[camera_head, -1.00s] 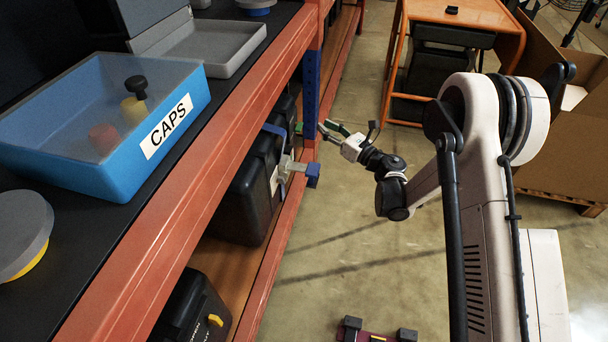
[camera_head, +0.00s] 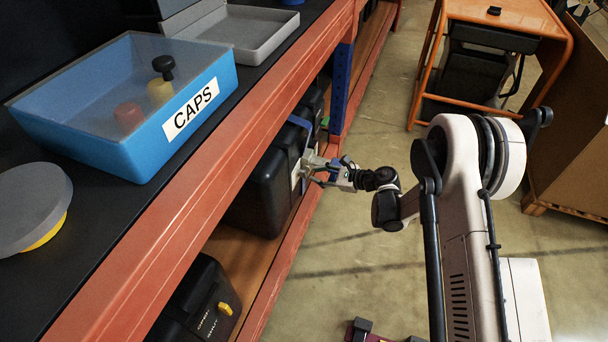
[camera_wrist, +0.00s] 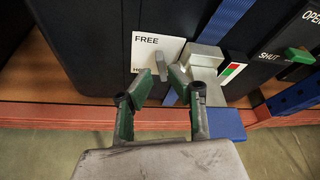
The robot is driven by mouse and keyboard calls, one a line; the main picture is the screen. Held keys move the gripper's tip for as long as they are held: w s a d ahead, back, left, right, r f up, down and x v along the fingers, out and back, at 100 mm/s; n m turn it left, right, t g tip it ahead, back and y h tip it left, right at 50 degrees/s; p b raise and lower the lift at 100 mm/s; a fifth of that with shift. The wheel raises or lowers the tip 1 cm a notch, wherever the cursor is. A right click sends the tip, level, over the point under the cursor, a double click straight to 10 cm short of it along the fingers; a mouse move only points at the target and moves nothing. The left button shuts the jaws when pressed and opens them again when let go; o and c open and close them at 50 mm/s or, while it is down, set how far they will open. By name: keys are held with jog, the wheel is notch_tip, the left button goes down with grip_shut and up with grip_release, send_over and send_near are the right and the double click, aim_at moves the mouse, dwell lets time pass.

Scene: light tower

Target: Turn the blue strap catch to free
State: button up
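The blue strap catch is a grey metal block (camera_wrist: 202,62) on a blue strap (camera_wrist: 240,25), on a black case in the wrist view. A small grey lever (camera_wrist: 161,62) stands upright in front of a white label (camera_wrist: 150,48) that reads FREE at its top; its lower word is mostly hidden. My gripper (camera_wrist: 162,76) has its two green-sided fingers spread a little, one tip on each side of the lever. I cannot tell whether they touch it. In the head view my gripper (camera_head: 323,172) is at the catch, which it partly covers.
At right in the wrist view are a green handle (camera_wrist: 299,55) with OPEN and SHUT marks and a blue post (camera_wrist: 295,98). In the head view, the red shelf beam (camera_head: 215,165) and a blue CAPS bin (camera_head: 150,150) are above the case.

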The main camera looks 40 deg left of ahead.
aim_at(305, 173)
jog(key=shift+b+x, duration=0.55)
jog(key=shift+x, duration=2.45)
grip_shut()
